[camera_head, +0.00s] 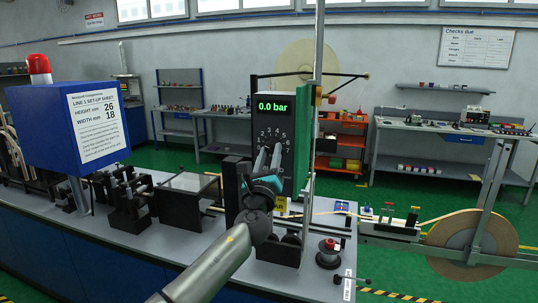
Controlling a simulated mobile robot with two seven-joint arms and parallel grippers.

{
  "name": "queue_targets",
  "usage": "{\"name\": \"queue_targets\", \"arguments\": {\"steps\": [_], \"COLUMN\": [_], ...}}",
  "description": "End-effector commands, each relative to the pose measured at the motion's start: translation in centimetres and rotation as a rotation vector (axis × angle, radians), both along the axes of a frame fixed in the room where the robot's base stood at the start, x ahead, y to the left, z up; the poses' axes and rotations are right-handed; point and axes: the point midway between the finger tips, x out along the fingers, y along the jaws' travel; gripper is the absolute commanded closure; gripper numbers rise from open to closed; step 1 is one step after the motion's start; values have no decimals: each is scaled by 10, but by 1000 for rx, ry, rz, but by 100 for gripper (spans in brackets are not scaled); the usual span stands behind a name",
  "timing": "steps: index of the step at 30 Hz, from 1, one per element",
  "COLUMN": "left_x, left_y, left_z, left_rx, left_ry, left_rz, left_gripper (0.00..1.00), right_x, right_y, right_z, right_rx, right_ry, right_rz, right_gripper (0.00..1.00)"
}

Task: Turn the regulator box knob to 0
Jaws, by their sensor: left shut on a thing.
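The regulator box (301,135) stands upright on the bench, dark front with a green side. Its lit green display (272,106) reads 0.0 bar. Below that, a white number scale (271,131) arcs across the front. My left gripper (271,152) reaches up from the bottom of the view, its fingers against the box front below the scale. It is shut on the knob, which my fingers mostly hide, so its pointing direction cannot be told. My right gripper is not in view.
A grey bench (140,250) carries black fixtures (130,205) left of the box. A blue sign box (85,125) with a red lamp (39,69) stands at left. A tape reel (470,243) hangs at right. A vertical post (315,100) stands close beside the regulator box.

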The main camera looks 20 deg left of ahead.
Motion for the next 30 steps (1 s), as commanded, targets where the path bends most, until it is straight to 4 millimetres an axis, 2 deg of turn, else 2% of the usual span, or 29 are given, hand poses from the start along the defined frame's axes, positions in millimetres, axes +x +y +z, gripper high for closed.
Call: {"name": "queue_targets", "arguments": {"steps": [15,22,30], "left_x": [0,0,0], "left_y": [-4,-5,-5], "left_z": [3,4,4], "left_rx": [-468,-605,-683], "left_ry": [17,22,24], "left_rz": [1,0,0], "left_gripper": [100,100,100], "right_x": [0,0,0], "right_y": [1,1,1], "right_z": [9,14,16], "right_rx": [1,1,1], "right_ry": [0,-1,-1], "right_rz": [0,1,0], "right_gripper": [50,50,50]}}
